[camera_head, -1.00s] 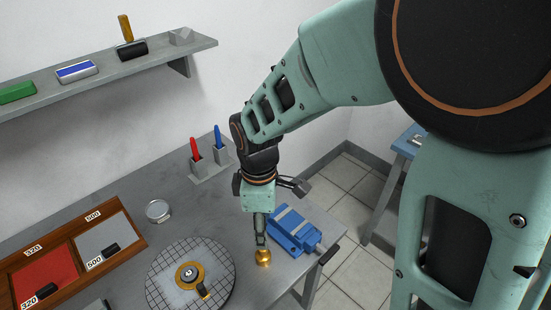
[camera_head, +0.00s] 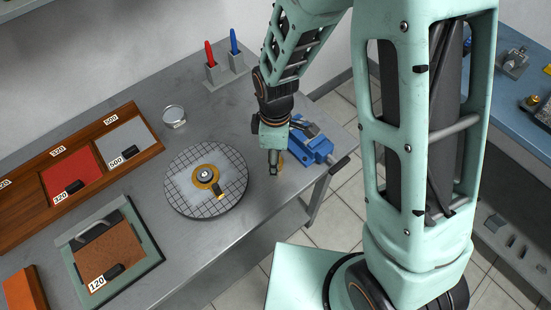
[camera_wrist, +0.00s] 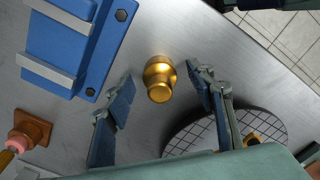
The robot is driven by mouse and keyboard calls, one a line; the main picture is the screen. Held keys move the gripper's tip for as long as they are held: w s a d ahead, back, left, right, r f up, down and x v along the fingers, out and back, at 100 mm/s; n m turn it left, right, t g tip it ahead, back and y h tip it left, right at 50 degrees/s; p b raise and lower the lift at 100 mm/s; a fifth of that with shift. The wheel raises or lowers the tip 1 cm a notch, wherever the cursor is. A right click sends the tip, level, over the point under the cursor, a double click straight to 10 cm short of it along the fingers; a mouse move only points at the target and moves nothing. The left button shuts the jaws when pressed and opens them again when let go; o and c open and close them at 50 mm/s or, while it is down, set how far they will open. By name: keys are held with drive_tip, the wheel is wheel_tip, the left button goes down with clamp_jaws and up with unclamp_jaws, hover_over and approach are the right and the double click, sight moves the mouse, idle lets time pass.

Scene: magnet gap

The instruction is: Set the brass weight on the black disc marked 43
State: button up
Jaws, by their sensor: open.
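The brass weight (camera_wrist: 159,80) stands on the grey bench near its edge, round and knobbed. In the wrist view it lies between the lines of my gripper's two open fingertips (camera_wrist: 160,97), apart from both; I cannot tell how far below them it is. In the head view my gripper (camera_head: 273,170) points down and partly hides the weight (camera_head: 281,161), beside the blue vise (camera_head: 312,146). No black disc with a readable 43 shows in any view.
A round gridded plate (camera_head: 177,199) with a brass ring (camera_head: 206,174) on it lies left of my gripper. A wooden tray (camera_head: 134,166) with labelled pads, a green-framed board (camera_head: 152,262) and a pen holder (camera_head: 239,63) stand around. A blue table (camera_head: 519,122) is at right.

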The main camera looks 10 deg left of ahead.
drive_tip(key=shift+f, duration=0.4)
clamp_jaws()
drive_tip(key=shift+r, duration=0.1)
